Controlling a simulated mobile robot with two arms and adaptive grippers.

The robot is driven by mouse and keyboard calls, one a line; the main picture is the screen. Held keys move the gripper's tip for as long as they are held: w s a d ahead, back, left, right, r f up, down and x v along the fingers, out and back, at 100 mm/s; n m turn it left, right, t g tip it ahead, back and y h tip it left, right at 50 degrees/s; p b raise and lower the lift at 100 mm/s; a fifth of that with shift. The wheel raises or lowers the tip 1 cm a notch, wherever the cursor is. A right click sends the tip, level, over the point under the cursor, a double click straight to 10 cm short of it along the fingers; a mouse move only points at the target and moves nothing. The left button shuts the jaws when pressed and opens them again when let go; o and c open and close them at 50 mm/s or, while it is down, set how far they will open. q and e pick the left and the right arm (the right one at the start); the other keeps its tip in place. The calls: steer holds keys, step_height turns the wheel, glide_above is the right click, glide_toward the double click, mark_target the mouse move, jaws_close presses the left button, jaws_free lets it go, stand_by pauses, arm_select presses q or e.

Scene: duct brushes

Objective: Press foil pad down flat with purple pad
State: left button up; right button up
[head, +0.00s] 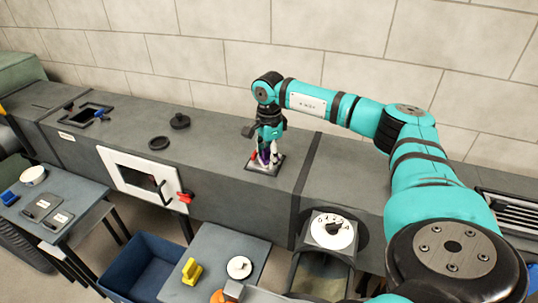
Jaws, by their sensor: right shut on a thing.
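My right gripper (265,155) points down over the top of the long grey duct, shut on the purple pad (264,153). Only a little of the purple pad shows between the fingers. Under it is the foil pad (277,169), a dark square patch with a pale edge on the duct top. The gripper hides most of the patch, so I cannot tell whether it lies flat or whether the purple pad touches it. My left gripper is not in view.
The duct top has an opening (87,114) at left and black round caps (180,121). A white hatch (144,178) with a red handle is on its front. Small tables, a blue bin (150,266) and a white dial (333,230) stand in front. A block wall is behind.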

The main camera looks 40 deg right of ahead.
steer(key=shift+s+f, duration=0.1)
steer(key=shift+f, duration=0.05)
steer(key=shift+r+p, duration=0.9)
steer(key=shift+r, duration=0.15)
steer(key=shift+r+p, duration=1.8)
steer(key=shift+r, duration=0.75)
steer(key=shift+f, duration=0.2)
steer(key=shift+w+d+f+b, duration=0.15)
steer(key=shift+f+b, duration=0.5)
steer(key=shift+f, duration=0.3)
steer(key=shift+w+d+f+b, duration=0.1)
steer(key=shift+w+f+b, duration=0.05)
steer(key=shift+f+b, duration=0.65)
steer(key=shift+w+d+f+b, duration=0.15)
steer(key=shift+f+b, duration=0.4)
steer(key=shift+f, duration=0.5)
steer(key=shift+f+b, duration=0.35)
steer(key=shift+f, duration=0.15)
steer(key=shift+r+p, duration=2.65)
steer(key=shift+r, duration=0.85)
